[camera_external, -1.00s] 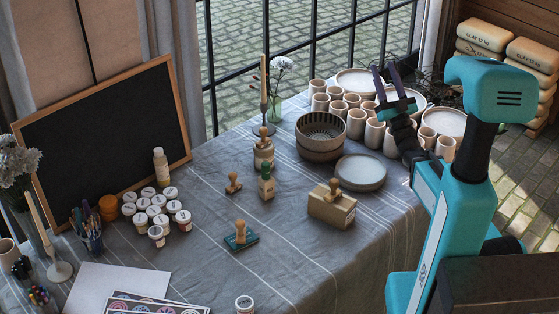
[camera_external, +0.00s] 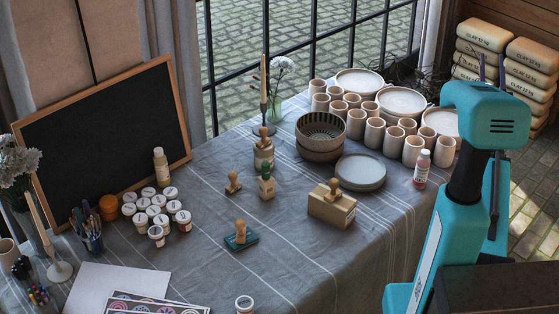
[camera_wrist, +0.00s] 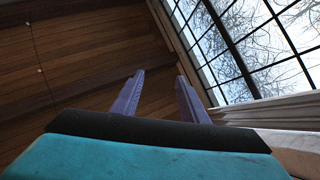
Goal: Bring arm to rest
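My gripper (camera_wrist: 159,78) shows in the wrist view with its two purple fingers apart and nothing between them. In the external view its fingers (camera_external: 491,67) point upward behind the teal top of my arm, in front of the stacked clay bags. My arm stands folded and upright at the right, beside the table, and no part of the gripper is over the tabletop. The gripper's body is hidden behind my arm in the external view.
The cloth-covered table (camera_external: 290,250) holds several cups (camera_external: 375,133), stacked plates (camera_external: 361,172), a dark bowl (camera_external: 321,127), stamps and paint jars. A small bottle (camera_external: 422,168) stands on its right edge, near my arm. Clay bags (camera_external: 530,75) are stacked behind my arm.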

